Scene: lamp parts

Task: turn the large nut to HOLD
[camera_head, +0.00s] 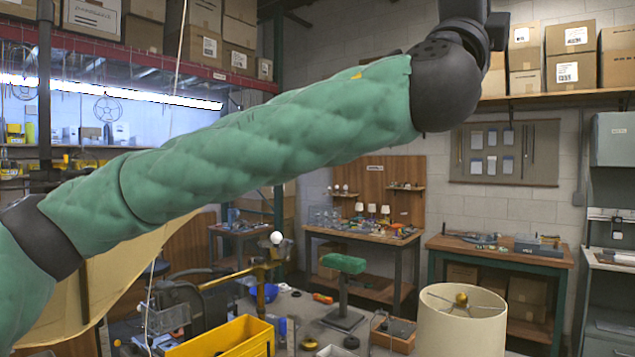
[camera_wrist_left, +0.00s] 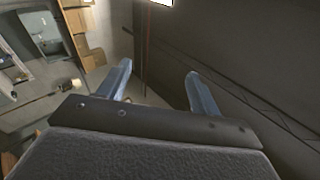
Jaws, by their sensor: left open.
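My left arm, in a green sleeve, reaches across the head view from the left and bends up out of the top. Its gripper is outside that view. In the left wrist view my left gripper (camera_wrist_left: 158,70) is open, its two blue-grey fingers apart with nothing between them. I cannot make out the large nut or any HOLD mark in either view. A cream lampshade (camera_head: 462,335) with a brass knob (camera_head: 461,298) on top stands at the lower right. A small white ball (camera_head: 276,238) sits above a brass-coloured part. My right gripper does not show.
A yellow bin (camera_head: 228,340) stands at the bottom, left of the lampshade. A green-topped stand (camera_head: 343,264) rises behind it. Workbenches (camera_head: 500,249) line the back wall, and boxes (camera_head: 567,71) fill high shelves. The left wrist view shows a dark wall (camera_wrist_left: 250,50) beyond the fingers.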

